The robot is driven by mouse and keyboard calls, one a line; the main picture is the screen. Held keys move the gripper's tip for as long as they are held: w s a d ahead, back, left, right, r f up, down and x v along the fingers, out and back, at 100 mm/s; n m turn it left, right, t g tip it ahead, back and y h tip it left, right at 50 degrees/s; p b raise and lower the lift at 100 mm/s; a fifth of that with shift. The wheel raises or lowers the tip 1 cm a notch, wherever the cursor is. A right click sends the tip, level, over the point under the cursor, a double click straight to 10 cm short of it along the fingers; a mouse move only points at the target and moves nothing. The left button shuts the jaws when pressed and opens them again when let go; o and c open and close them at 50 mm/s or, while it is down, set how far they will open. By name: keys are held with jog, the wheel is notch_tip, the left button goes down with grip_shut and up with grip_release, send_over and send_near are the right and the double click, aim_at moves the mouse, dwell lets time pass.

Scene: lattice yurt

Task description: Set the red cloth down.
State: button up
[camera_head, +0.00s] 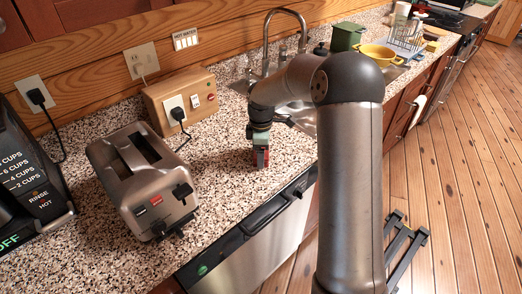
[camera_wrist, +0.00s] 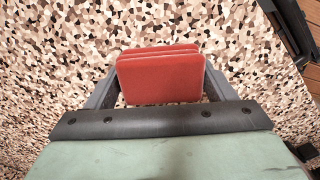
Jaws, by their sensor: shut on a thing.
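The red cloth (camera_wrist: 160,78) is a folded, stacked block with rounded corners in the wrist view. It sits between the two fingers of my gripper (camera_wrist: 158,92), which is shut on it. In the head view my gripper (camera_head: 260,157) points down at the speckled counter (camera_head: 228,200), right of the toaster. A small part of the red cloth (camera_head: 264,158) shows there, close to the counter surface. I cannot tell whether the cloth touches the counter.
A metal toaster (camera_head: 145,180) stands to the left, with a wooden outlet box (camera_head: 182,98) behind it. A coffee maker (camera_head: 30,180) is at the far left. Counter around the cloth is clear.

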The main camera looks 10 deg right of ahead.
jog(key=o, duration=1)
jog(key=shift+f, duration=0.1)
notch_tip(320, 180, up, 18)
jog(key=shift+f+b, duration=0.25)
jog(key=shift+b, duration=0.55)
jog(key=s+f+m, duration=0.3)
jog(key=s+m, duration=0.2)
jog(key=s, duration=0.6)
jog(key=s+f+m, duration=0.3)
jog(key=s+m, duration=0.2)
jog(key=s, duration=0.6)
jog(key=s+f+m, duration=0.3)
jog(key=s+m, duration=0.2)
jog(key=s, duration=0.6)
jog(key=shift+s+a+t, duration=0.1)
jog(key=shift+s+t, duration=0.2)
